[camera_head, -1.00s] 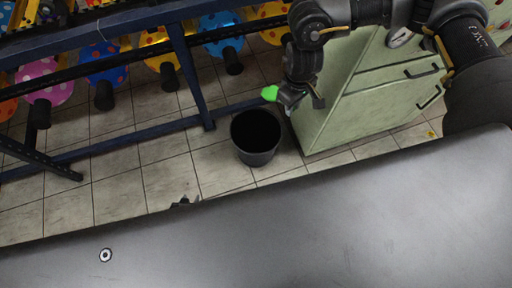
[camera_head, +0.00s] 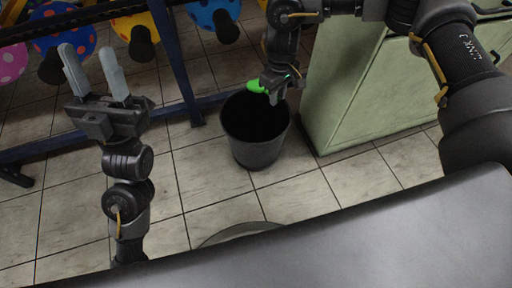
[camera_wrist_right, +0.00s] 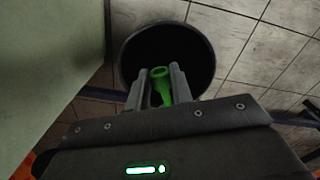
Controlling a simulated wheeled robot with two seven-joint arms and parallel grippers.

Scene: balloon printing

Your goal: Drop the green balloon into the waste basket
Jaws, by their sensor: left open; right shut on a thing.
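The green balloon (camera_head: 256,86) is in my right gripper (camera_head: 273,92), above the far rim of the waste basket. In the right wrist view the balloon (camera_wrist_right: 163,84) shows between the two fingers of the right gripper (camera_wrist_right: 160,82), with the basket's dark mouth behind it. The waste basket (camera_head: 252,152) is a black round bin standing upright on the tiled floor; its wall also shows in the right wrist view (camera_wrist_right: 207,50). My left gripper (camera_head: 92,68) is open and empty, fingers pointing up, at the left of the head view.
A pale green cabinet (camera_head: 352,100) stands right of the basket. A dark blue metal frame (camera_head: 180,75) with several dotted coloured discs stands behind at the left. The tiled floor (camera_head: 210,190) around the basket's front is clear. A grey surface (camera_head: 330,240) fills the foreground.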

